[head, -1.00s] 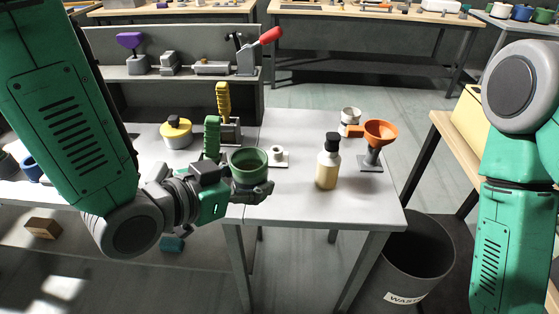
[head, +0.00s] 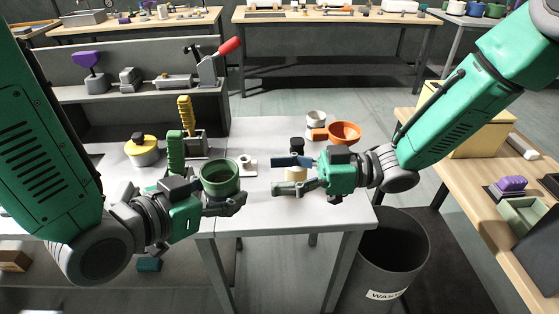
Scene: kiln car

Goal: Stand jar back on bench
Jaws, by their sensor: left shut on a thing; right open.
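A green jar (head: 221,180), open at the top, is held upright by my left gripper (head: 222,198) at the front edge of the white bench (head: 258,208). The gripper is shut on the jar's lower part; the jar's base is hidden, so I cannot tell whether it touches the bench. My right gripper (head: 278,174) is open over the bench, its fingers pointing left. A cream bottle (head: 296,174) with a black cap shows between its fingers, partly hidden; I cannot tell whether they touch it.
An orange funnel (head: 345,131) and a white cup (head: 316,118) stand behind my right gripper. A small white fitting (head: 246,163), a yellow-lidded pot (head: 142,148) and a toggle clamp (head: 187,118) are behind the left. A waste bin (head: 395,262) stands below at right.

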